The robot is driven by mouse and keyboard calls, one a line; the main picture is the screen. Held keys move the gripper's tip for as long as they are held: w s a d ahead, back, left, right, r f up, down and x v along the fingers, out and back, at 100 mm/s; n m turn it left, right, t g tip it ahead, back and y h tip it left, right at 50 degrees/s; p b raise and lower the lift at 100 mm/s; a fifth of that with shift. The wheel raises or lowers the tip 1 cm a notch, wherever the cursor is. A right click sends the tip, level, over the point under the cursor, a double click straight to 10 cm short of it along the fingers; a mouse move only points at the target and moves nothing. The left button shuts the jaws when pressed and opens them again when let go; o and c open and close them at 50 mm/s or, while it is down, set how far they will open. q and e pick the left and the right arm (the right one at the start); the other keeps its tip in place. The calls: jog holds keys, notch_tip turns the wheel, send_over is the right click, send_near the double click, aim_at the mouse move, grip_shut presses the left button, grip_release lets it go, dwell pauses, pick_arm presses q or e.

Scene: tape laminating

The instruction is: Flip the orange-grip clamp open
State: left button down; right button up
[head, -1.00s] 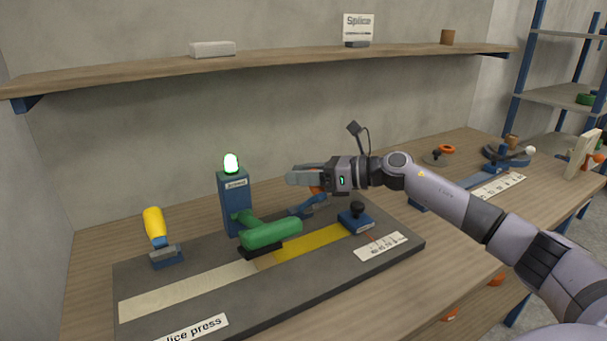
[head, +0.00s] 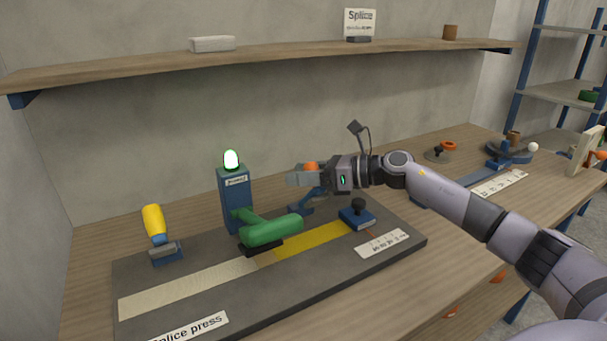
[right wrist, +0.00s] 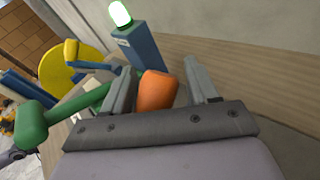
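The orange-grip clamp has a blue base (head: 301,210) on the grey board, behind the yellow tape. Its orange grip (head: 310,167) stands up at the fingers of my right gripper (head: 303,177), with the blue lever below it. In the right wrist view the orange grip (right wrist: 157,91) lies between the two spread fingers of my right gripper (right wrist: 160,88). It is close to the left finger, with a gap on the right, so the gripper is open. Whether a finger touches the grip, I cannot tell. My left gripper is out of view.
The green press handle (head: 271,232) and blue press post (head: 235,198) with a lit green lamp (head: 231,160) stand left of the gripper. A yellow-grip clamp (head: 154,225) stands at the board's left. A blue block with a black knob (head: 357,216) sits at the right.

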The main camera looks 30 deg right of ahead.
jog(key=b+v, duration=0.2)
jog(key=v, duration=0.5)
dwell(0.6)
